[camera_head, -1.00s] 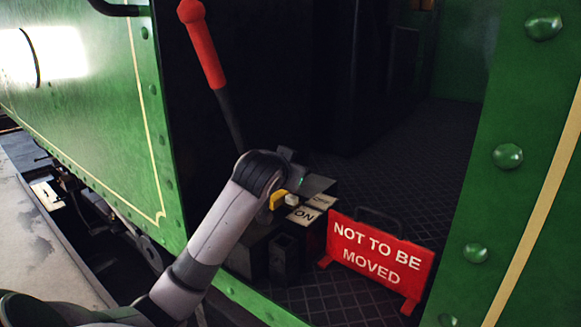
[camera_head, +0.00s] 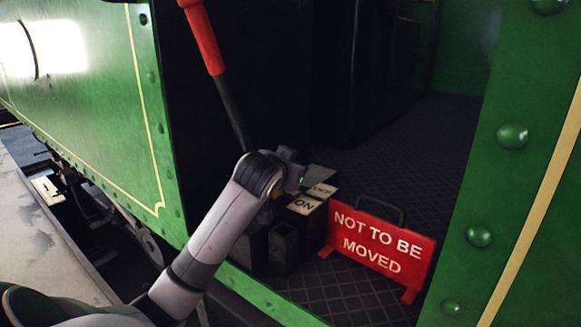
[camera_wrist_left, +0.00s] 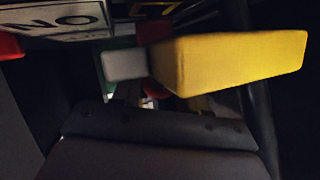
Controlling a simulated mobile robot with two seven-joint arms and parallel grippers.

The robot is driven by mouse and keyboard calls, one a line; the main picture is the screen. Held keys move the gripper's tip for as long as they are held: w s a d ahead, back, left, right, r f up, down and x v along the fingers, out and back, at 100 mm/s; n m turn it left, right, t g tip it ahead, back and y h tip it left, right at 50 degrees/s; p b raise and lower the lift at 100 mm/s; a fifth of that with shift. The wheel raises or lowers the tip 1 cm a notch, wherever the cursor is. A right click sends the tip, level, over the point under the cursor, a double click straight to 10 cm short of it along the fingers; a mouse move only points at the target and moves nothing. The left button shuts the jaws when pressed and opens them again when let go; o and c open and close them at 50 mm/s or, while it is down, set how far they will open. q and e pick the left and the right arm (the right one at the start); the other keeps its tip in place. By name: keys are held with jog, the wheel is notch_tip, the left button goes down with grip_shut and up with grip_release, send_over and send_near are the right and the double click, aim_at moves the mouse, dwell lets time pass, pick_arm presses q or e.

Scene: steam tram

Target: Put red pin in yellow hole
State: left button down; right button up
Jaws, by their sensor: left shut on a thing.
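My left gripper (camera_wrist_left: 150,64) shows in the left wrist view as a pale block on the left and a large yellow block on the right, nearly meeting. It is shut on a dark red piece, apparently the red pin (camera_wrist_left: 154,31). The pin shows above and below the place where the blocks meet; the rest of it is hidden. In the head view the left gripper is beside the ON plate (camera_head: 305,205), mostly hidden by my wrist. I cannot make out the yellow hole. My right gripper is not in view.
A tall lever (camera_head: 205,40) with a red handle rises behind my wrist. An OFF plate (camera_head: 322,190) adjoins the ON plate. A red "NOT TO BE MOVED" sign (camera_head: 378,243) stands close on the right. Green panels (camera_head: 95,90) flank the opening; the dark patterned floor (camera_head: 430,130) behind is clear.

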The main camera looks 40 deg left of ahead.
pick_arm(q)
jog(key=c, duration=0.5)
grip_release()
jog(key=shift+v, duration=3.6)
